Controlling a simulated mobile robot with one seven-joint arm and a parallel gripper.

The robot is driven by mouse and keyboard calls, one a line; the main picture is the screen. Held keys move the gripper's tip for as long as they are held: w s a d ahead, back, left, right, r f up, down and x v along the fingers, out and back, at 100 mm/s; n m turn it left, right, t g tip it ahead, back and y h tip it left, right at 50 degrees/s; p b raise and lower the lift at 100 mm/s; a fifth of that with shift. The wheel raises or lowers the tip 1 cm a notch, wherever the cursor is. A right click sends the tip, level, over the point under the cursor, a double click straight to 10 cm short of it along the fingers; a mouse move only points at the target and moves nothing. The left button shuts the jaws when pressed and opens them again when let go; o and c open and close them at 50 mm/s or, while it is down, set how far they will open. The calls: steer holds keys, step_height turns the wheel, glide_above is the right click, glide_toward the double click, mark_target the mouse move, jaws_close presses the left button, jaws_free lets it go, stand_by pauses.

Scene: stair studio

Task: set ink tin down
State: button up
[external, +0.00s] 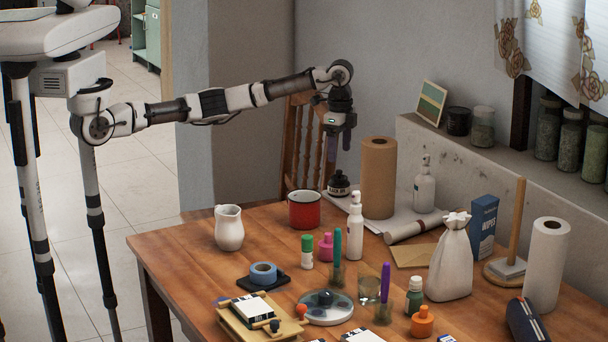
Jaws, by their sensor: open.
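The ink tin (339,186), a small black tin with pale lettering and a rounded dark top, is at the back of the wooden table, behind the red mug. It appears upright on or beside the edge of a pale paper sheet; its base is partly hidden. My gripper (339,153) points down just above the tin, with its fingers apart and nothing seen between them. A small gap seems to show between the fingertips and the tin, though contact is hard to judge from here.
A red mug (305,210), a brown paper roll (378,178) and a white spray bottle (355,226) stand close around the tin. A white jug (229,228) is to the left. The table's front middle is crowded; its left part (175,250) is clear.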

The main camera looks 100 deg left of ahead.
steer(key=shift+r, duration=1.35)
